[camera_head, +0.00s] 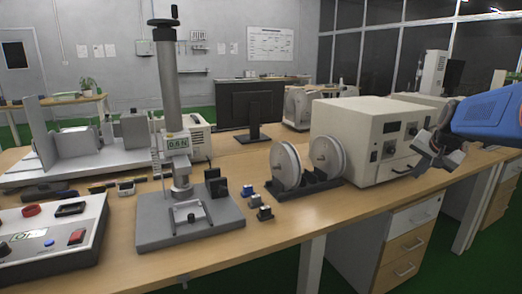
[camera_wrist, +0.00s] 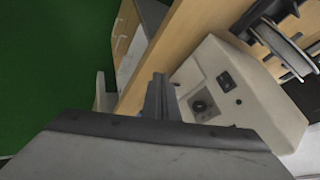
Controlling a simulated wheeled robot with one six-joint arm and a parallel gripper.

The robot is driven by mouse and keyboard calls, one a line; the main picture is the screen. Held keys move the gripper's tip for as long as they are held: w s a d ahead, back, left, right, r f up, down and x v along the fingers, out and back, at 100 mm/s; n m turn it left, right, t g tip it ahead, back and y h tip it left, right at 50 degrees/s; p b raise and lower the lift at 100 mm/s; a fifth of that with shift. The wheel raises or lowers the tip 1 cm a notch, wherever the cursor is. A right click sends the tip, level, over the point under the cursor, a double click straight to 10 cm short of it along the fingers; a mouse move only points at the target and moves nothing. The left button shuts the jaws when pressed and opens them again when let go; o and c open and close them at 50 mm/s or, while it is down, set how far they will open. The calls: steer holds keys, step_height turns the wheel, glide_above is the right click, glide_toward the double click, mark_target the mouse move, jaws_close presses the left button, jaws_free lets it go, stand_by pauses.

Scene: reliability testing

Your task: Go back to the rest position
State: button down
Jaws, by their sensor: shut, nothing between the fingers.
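My gripper (camera_head: 431,150) is at the right of the head view, at the end of my blue arm. It hangs over the table's right part, in front of the right face of the beige box device (camera_head: 352,125). Its fingers are together and hold nothing. In the wrist view the fingers (camera_wrist: 157,98) stand close together at the middle, and the beige device (camera_wrist: 235,95) is to their right. I cannot tell the exact gap between gripper and device.
The wooden table (camera_head: 300,215) carries two white spools (camera_head: 287,163), a force test stand (camera_head: 185,210) and a control box (camera_head: 55,235). Small dark-and-blue blocks (camera_head: 264,213) lie near the stand. A drawer unit (camera_head: 410,245) is below. Green floor (camera_wrist: 50,60) is open beside the table.

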steer(key=s+a+f+n+g+y, duration=0.1)
steer(key=s+a+f+n, duration=0.15)
steer(key=s+a, duration=0.55)
steer(key=s+a+f+n, duration=0.2)
steer(key=s+a+n, duration=0.1)
steer(key=s+a, duration=0.55)
steer(key=s+a+f+n, duration=0.2)
steer(key=s+a+f, duration=0.1)
steer(key=s, duration=0.5)
steer(key=s+a+f+n+g, duration=0.1)
steer(key=s+a+f+n, duration=0.1)
steer(key=s+f, duration=0.4)
steer(key=shift+s+a+f+y, duration=0.3)
steer(key=shift+s+a, duration=0.6)
steer(key=shift+s, duration=0.35)
steer(key=shift+r+n, duration=0.1)
steer(key=shift+n, duration=0.15)
